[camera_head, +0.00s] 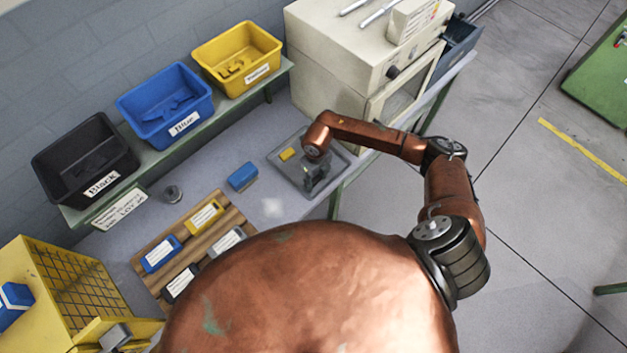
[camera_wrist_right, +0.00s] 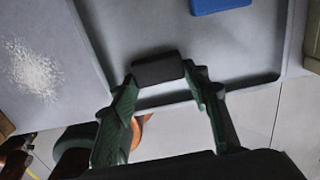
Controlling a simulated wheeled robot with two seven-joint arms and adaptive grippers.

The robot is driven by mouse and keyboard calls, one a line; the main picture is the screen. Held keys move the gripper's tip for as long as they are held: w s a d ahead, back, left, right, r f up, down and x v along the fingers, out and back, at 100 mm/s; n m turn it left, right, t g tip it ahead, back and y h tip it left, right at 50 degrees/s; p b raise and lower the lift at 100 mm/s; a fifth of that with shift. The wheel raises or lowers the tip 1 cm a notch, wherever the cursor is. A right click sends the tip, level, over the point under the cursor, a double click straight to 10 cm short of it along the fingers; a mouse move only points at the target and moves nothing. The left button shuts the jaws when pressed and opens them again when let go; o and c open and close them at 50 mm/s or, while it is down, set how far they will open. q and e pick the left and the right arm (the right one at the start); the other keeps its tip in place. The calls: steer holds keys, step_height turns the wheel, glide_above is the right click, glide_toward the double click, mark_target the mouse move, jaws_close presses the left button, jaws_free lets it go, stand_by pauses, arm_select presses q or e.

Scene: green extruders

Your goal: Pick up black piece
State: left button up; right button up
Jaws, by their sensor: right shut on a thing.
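My right gripper (camera_head: 316,184) is over the grey tray (camera_head: 338,174) on the bench. In the right wrist view, its green fingers (camera_wrist_right: 163,88) are shut on a black piece (camera_wrist_right: 158,68), a dark rectangular block held between the fingertips. The block appears to be over the tray, near its rim; I cannot tell how far above it. In the head view the black piece is hard to make out behind the gripper. A yellow piece (camera_head: 287,154) lies on the tray. A blue piece (camera_wrist_right: 222,4) shows at the top of the wrist view. My left gripper is not in view.
Black (camera_head: 62,165), blue (camera_head: 140,112) and yellow (camera_head: 212,62) bins stand on a shelf at the back left. A blue block (camera_head: 243,176) lies left of the tray. A wooden board (camera_head: 187,236) holds labelled blocks. A beige machine (camera_head: 335,60) stands behind the tray.

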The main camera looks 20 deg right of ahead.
mark_target(316, 180)
steer(key=shift+c, duration=0.6)
steer(key=shift+w+r, duration=0.1)
steer(key=shift+r, duration=0.4)
step_height(316, 180, up, 2)
steer(key=shift+r+b, duration=0.1)
steer(key=shift+b, duration=0.4)
steer(key=s+d+r+b, duration=0.1)
steer(key=s+d+r, duration=0.4)
steer(key=s+r, duration=0.4)
steer(key=s, duration=0.4)
steer(key=shift+r, duration=0.4)
